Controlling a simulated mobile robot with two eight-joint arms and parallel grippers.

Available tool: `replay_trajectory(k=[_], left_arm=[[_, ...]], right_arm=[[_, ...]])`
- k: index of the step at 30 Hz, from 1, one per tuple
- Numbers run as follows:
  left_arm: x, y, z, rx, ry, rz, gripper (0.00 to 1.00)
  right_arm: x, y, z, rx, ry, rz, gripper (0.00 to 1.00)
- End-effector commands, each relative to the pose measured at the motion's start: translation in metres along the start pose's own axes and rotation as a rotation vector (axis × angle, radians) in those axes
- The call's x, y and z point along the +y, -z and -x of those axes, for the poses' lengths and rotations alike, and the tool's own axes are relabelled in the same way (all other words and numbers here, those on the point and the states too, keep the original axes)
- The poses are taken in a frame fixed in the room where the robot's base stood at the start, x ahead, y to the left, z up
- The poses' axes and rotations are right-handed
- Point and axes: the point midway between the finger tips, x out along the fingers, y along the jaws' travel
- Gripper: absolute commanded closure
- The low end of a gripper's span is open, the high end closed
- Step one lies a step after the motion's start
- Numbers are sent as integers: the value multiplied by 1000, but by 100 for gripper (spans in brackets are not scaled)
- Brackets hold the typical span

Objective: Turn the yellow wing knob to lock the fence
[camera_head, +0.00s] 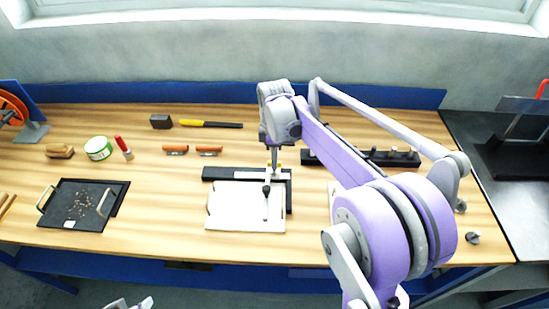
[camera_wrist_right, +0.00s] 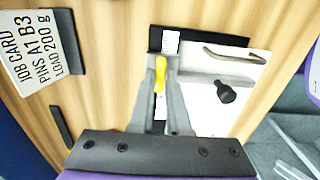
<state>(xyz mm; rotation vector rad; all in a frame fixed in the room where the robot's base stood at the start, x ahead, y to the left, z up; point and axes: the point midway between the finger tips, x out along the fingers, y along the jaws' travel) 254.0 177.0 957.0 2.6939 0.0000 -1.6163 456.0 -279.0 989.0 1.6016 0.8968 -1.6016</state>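The yellow wing knob (camera_wrist_right: 160,74) stands between the fingers of my right gripper (camera_wrist_right: 162,68) in the right wrist view. The fingers are close together on both sides of it and look shut on it. In the head view the right gripper (camera_head: 273,165) points down at the fence fixture, and only a speck of the knob shows. The fence is a dark bar (camera_head: 225,173) behind a white plate (camera_head: 225,212). A black-knobbed lever (camera_head: 266,203) lies over the plate; its knob shows in the wrist view (camera_wrist_right: 226,92). A small part of my left gripper (camera_head: 130,303) shows at the bottom edge.
A dark tray (camera_head: 120,208) of small pieces lies at left. A black rack (camera_head: 390,158) is behind my right arm. A job card (camera_wrist_right: 38,45) shows in the wrist view.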

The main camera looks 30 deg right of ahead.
Motion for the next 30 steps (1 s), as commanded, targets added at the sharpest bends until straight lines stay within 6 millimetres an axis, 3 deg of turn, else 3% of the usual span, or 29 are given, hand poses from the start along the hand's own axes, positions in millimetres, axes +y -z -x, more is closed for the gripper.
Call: replay_trajectory(k=[17,30], left_arm=[[0,-1,-1,-1,0,0,50],[0,-6,-5,-5,0,0,50]], right_arm=[[0,0,0,0,0,-59,100],[0,0,0,0,0,-403,100]])
